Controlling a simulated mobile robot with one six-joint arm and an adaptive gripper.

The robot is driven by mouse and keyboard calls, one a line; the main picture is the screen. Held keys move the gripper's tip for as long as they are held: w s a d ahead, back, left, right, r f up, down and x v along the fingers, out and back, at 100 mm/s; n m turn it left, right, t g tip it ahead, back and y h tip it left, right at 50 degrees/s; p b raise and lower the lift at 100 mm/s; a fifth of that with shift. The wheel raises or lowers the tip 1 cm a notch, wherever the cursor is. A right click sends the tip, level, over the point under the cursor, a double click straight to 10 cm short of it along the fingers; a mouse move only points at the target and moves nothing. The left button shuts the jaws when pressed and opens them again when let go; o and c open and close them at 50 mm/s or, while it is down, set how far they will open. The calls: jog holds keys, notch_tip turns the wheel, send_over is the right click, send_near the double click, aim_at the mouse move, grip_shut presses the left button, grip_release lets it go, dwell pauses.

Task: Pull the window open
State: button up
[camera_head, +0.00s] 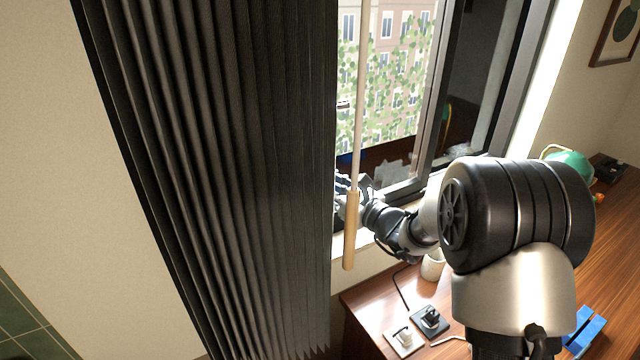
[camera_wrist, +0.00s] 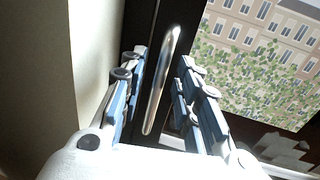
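The window (camera_head: 385,95) has a dark frame, and a brick building with ivy shows through its glass. In the wrist view, a slim silver handle (camera_wrist: 162,80) runs upright, slightly tilted, along the dark window frame, with the glass (camera_wrist: 262,60) to its right. My gripper (camera_wrist: 163,75) is open, with one blue-padded finger on each side of the handle. A gap shows between the handle and each finger. In the head view, my gripper (camera_head: 352,186) is at the window's lower left, partly hidden by the curtain edge and the wand. The handle is hidden there.
A dark pleated curtain (camera_head: 210,150) hangs left of my gripper. A thin wand with a wooden grip (camera_head: 351,230) hangs in front of it. A wooden counter (camera_head: 375,300) holds a white cup (camera_head: 432,265), plugged sockets (camera_head: 430,321) and a blue object (camera_head: 584,332).

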jog(key=shift+x, duration=0.9)
grip_shut()
